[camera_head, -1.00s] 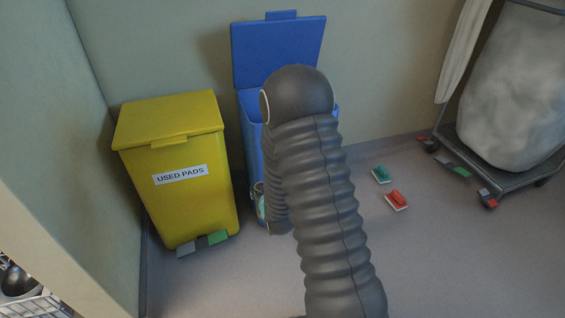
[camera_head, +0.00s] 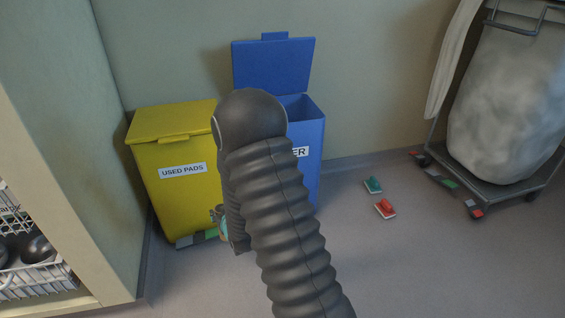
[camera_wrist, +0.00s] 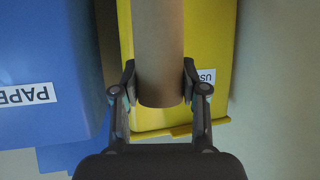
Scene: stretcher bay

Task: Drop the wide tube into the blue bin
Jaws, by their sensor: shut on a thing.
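The wide tube (camera_wrist: 157,50), a plain brown cardboard cylinder, is held between the two fingers of my gripper (camera_wrist: 158,84) in the wrist view. Its far end runs out of the top of that view. The blue bin (camera_head: 309,150) stands against the back wall with its lid (camera_head: 272,66) raised; my arm covers its left part. Its front, with a PAPER label (camera_wrist: 24,95), shows left of the tube in the wrist view. In the head view my gripper (camera_head: 218,218) is mostly hidden behind my arm, low in front of the bins.
A yellow bin (camera_head: 178,200) labelled USED PADS, lid closed, stands left of the blue bin and behind the tube in the wrist view. A laundry cart (camera_head: 505,178) stands right; shelving (camera_head: 105,235) is left.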

